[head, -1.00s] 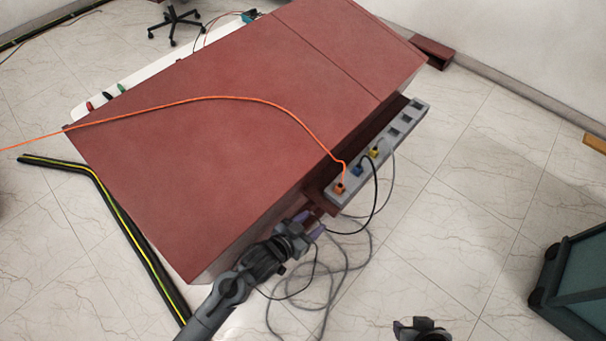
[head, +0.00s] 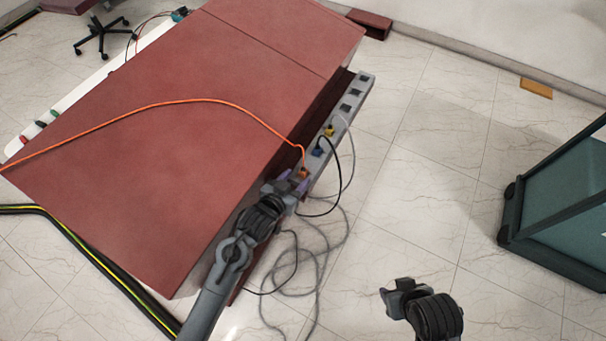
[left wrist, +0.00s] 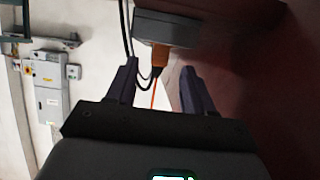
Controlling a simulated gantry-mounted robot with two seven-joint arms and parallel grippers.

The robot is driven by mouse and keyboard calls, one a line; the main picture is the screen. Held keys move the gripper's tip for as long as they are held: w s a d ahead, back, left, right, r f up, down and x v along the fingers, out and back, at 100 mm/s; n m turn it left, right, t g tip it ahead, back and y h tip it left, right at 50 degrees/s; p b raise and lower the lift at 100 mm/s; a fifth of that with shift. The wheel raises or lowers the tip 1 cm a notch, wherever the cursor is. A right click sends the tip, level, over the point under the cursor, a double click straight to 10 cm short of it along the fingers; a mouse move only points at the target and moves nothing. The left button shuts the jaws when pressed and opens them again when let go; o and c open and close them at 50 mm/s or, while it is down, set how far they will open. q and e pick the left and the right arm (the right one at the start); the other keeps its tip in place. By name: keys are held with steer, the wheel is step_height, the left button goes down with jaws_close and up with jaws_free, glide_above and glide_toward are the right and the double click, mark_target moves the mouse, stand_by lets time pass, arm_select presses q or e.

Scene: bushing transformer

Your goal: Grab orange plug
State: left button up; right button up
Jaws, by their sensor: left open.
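The orange plug (head: 304,173) sits in the near end of the grey socket strip (head: 346,107) beside the dark red cabinet. Its orange cable runs up and across the cabinet top. My left gripper (head: 298,182) is open right at the plug, partly covering it. In the left wrist view, the orange plug (left wrist: 160,54) hangs from the strip's end, between and just beyond the two open fingertips (left wrist: 158,75). I cannot tell whether a finger touches it. My right gripper (head: 395,296) is at the lower middle, over the floor, away from the plug; its jaw opening is unclear.
A blue plug (head: 318,151) and a yellow plug (head: 329,131) sit farther along the strip, with black and grey cables looping to the floor. The red cabinet (head: 190,140) stands close beside my left arm. A teal cart (head: 565,205) stands at right.

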mark_target(302, 173)
arm_select(q)
steer(key=shift+b+x, duration=0.5)
steer(key=shift+x, duration=1.4)
steer(key=shift+r, duration=0.2)
jaws_close()
